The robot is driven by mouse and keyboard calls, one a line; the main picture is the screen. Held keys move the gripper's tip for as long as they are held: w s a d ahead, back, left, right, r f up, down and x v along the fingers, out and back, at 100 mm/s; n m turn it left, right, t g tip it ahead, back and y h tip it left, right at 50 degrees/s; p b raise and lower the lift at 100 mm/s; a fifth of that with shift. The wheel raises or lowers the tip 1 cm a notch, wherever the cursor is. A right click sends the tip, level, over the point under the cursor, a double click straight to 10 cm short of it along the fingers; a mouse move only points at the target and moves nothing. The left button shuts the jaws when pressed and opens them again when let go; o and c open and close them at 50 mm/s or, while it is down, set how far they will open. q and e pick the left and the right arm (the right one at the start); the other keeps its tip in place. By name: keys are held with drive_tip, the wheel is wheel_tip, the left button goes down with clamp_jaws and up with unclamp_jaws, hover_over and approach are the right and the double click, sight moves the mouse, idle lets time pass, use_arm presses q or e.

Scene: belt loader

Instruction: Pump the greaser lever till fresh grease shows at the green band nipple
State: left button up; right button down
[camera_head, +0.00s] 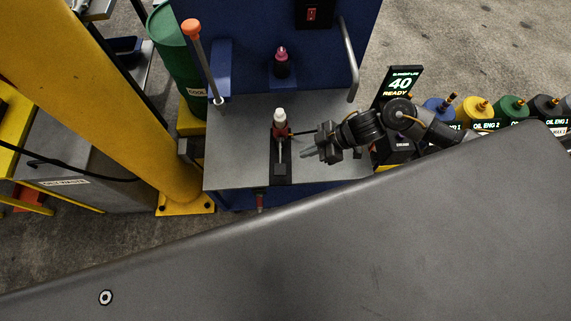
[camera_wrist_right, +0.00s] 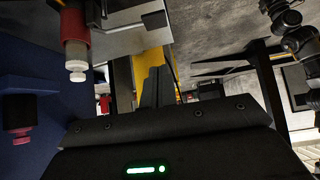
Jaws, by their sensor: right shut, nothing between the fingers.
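A small device with a red body and white cap (camera_head: 280,122) stands on a black plate on the grey worktop; a pale rod runs down from it. I cannot tell for sure that it is the greaser. It also shows in the right wrist view (camera_wrist_right: 76,50). A long rod with an orange knob (camera_head: 192,28) leans at the worktop's left; it may be a lever. My right gripper (camera_head: 307,151) is shut and empty, just right of the red device and apart from it. Its fingers show in the wrist view (camera_wrist_right: 150,88). No green band nipple or grease can be made out. My left gripper is out of view.
A dark bottle with a pink cap (camera_head: 281,60) stands on the blue back panel's ledge. A silver handle (camera_head: 350,60) is at right. A sign reads 40 READY (camera_head: 400,84). Several coloured oil containers (camera_head: 475,110) stand farther right. A yellow post (camera_head: 110,90) rises at left.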

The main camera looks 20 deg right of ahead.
hover_over(277, 170)
drive_tip(key=d, duration=0.3)
drive_tip(key=f, duration=0.6)
drive_tip(key=shift+s+a+f, duration=0.25)
drive_tip(key=shift+s+f, duration=0.1)
drive_tip(key=shift+f, duration=0.05)
wheel_tip(277, 170, down, 2)
drive_tip(key=shift+f, duration=0.95)
drive_tip(key=shift+d, duration=0.1)
